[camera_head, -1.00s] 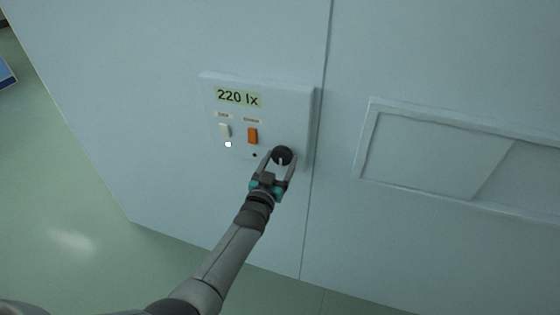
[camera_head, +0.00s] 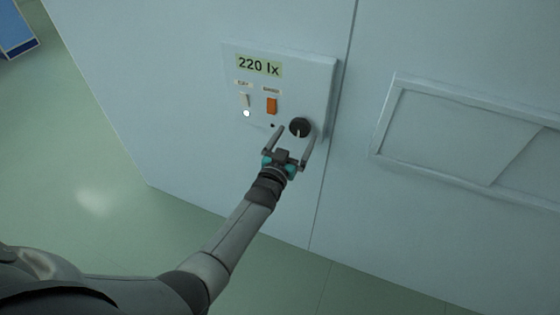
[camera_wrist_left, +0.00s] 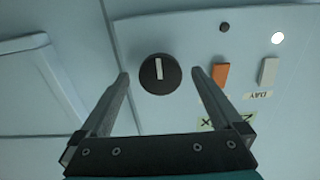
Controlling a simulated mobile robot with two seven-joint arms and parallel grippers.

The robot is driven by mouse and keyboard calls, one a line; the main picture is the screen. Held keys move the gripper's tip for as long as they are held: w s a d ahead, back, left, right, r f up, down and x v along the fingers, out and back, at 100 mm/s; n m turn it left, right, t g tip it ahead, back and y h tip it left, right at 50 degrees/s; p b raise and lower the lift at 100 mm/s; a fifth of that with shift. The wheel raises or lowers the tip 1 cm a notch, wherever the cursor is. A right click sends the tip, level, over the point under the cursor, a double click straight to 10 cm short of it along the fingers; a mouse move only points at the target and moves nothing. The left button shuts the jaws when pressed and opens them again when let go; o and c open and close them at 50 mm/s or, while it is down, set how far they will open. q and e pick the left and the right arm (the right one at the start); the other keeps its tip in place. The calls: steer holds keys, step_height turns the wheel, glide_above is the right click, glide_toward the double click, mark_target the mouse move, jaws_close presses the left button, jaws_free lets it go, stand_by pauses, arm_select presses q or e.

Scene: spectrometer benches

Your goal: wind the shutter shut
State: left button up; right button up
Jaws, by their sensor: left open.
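A black round knob (camera_head: 300,127) with a white pointer mark sits at the lower right of a pale control panel (camera_head: 318,85) on the wall. The knob also shows in the left wrist view (camera_wrist_left: 160,74), its mark close to vertical. My left gripper (camera_head: 294,133) is open, with its fingers apart on either side of the knob. In the left wrist view the fingertips (camera_wrist_left: 160,73) straddle the knob, with a gap on both sides. No shutter is clearly identifiable; a framed recessed panel (camera_head: 455,135) is on the wall at right. My right gripper is not in view.
The panel has a "220 lx" display (camera_head: 259,66), an orange switch (camera_head: 271,106), a white switch (camera_head: 245,100) and a lit white lamp (camera_head: 246,113). A vertical seam (camera_head: 335,130) runs right of the panel.

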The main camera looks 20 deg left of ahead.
arm_select(q)
steer(key=s+p, duration=0.2)
steer(key=s, duration=1.1)
steer(key=shift+a, duration=0.25)
steer(key=s+f+g+b, duration=0.1)
steer(key=s+f+g, duration=0.3)
steer(key=f, duration=0.5)
steer(key=s+d+f+m+g+b, duration=0.1)
steer(key=s+f+g, duration=0.1)
steer(key=s+f, duration=0.6)
steer(key=s+f+g+b, duration=0.1)
steer(key=s+f+g, duration=0.25)
steer(key=f, duration=0.75)
steer(key=s+a+f+g+b, duration=0.1)
steer(key=s+f+g, duration=0.2)
steer(key=s, duration=0.9)
steer(key=s+a+f+g+b, duration=0.1)
steer(key=s+f+g, duration=0.3)
steer(key=s+f, duration=0.5)
steer(key=s, duration=0.3)
steer(key=shift+s+a+m+y, duration=0.2)
steer(key=shift+m+y, duration=0.1)
steer(key=shift+m, duration=0.1)
steer(key=shift+w+g, duration=0.1)
steer(key=shift+g, duration=0.15)
